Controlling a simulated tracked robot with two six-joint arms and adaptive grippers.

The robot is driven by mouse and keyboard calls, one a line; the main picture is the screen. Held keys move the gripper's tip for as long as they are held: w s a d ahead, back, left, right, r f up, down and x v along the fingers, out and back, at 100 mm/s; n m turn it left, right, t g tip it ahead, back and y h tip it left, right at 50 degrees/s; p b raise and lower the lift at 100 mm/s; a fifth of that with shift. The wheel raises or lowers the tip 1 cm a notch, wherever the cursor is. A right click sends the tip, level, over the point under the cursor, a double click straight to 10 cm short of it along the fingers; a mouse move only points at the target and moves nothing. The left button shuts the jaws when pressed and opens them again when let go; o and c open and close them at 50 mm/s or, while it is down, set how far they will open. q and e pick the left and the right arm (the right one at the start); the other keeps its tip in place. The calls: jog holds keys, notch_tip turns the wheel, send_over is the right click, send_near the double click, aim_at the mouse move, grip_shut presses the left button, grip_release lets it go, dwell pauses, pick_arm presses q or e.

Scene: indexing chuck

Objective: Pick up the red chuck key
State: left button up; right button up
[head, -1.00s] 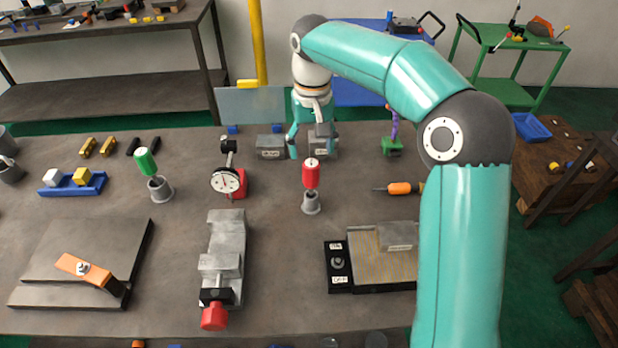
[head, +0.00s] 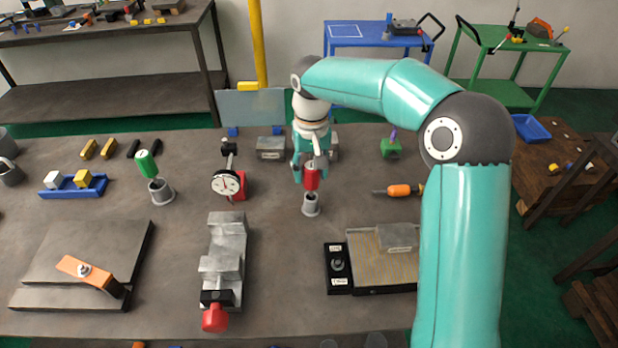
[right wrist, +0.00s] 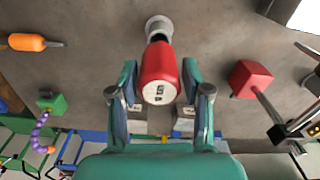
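The red chuck key (head: 311,179) stands upright in a small grey holder (head: 311,205) near the middle of the bench. Its red handle also shows in the right wrist view (right wrist: 158,76), with a small label on its end. My right gripper (head: 310,166) is at the handle, pointing down, its fingers one on each side. In the right wrist view the fingers (right wrist: 158,82) are spread, with narrow gaps to the red handle, so the gripper appears open. My left gripper is not in view.
A green-handled key (head: 147,163) stands in another holder to the left. A dial gauge (head: 226,183) and a grey vise (head: 225,255) are left of the red key. An orange-handled tool (head: 400,190) lies to the right. Grey blocks (head: 271,148) are behind.

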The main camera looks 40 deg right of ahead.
grip_shut()
jog(key=shift+r, duration=0.15)
